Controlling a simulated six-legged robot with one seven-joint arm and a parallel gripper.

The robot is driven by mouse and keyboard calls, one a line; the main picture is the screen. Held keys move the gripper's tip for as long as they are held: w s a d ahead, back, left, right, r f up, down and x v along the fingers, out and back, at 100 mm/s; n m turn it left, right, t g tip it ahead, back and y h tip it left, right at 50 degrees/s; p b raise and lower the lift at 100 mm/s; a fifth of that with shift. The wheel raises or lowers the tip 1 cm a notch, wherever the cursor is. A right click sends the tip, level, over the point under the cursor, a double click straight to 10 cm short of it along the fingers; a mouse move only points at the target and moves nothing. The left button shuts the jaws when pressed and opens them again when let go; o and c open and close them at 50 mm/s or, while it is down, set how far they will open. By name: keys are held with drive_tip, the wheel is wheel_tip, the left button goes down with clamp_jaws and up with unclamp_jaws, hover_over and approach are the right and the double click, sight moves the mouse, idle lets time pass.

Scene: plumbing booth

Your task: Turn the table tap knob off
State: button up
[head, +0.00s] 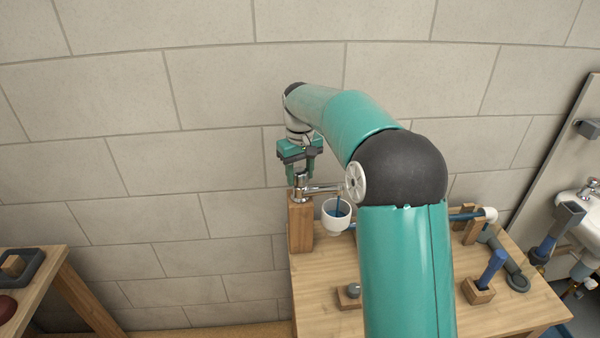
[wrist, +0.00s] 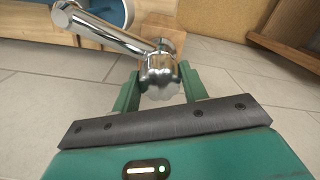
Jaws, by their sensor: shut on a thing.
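The table tap is chrome and stands on a wooden post (head: 301,228) at the left end of the wooden table. Its spout (head: 322,189) points right, over a white mug (head: 336,216). My gripper (head: 301,176) comes down on the tap from above. In the wrist view, the green fingers of my gripper (wrist: 160,92) sit on both sides of the tap's round chrome knob (wrist: 160,80) and are shut on it. The spout (wrist: 105,32) runs to the upper left there. A blue stream or rod shows in the mug; I cannot tell which.
The wooden table (head: 320,270) also holds a small wooden block with a grey ball (head: 353,291), a blue-handled piece in a wooden holder (head: 490,270) and grey pipe parts. A white sink (head: 590,215) is at the right. Another bench (head: 35,290) stands left.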

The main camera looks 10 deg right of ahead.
sight(300, 170)
drive_tip(key=m, duration=0.5)
drive_tip(key=shift+m, duration=0.3)
drive_tip(key=m, duration=0.5)
drive_tip(key=shift+m, duration=0.3)
drive_tip(key=o, duration=1)
wheel_tip(300, 170, up, 14)
